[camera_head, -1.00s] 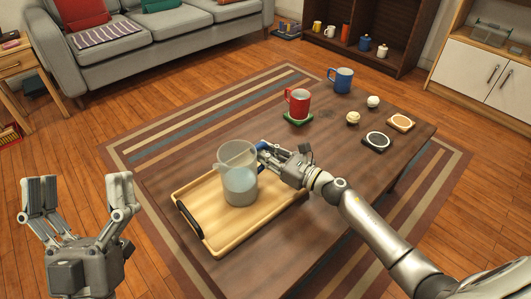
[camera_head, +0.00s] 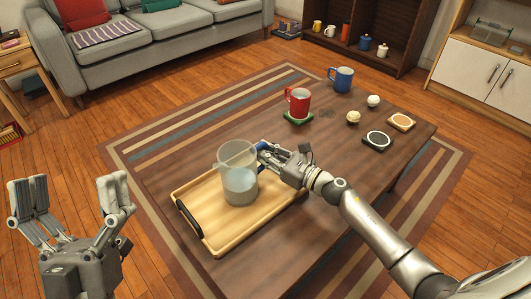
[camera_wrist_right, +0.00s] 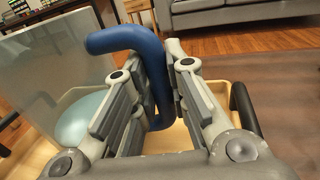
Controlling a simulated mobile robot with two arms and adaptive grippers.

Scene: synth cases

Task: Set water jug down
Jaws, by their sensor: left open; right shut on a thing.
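The water jug (camera_head: 238,178) is a clear grey pitcher with pale water in it. It stands upright over the wooden tray (camera_head: 262,213) and looks to rest on it. My right gripper (camera_head: 267,153) is shut on the jug's blue handle, which shows between the fingers in the right wrist view (camera_wrist_right: 150,75). The jug's clear wall (camera_wrist_right: 45,75) is at the left there. My left gripper (camera_head: 72,198) is open and empty, in front of the table's left side.
The tray lies on a dark wooden table (camera_head: 330,150). A grey sofa (camera_head: 160,45) is behind.

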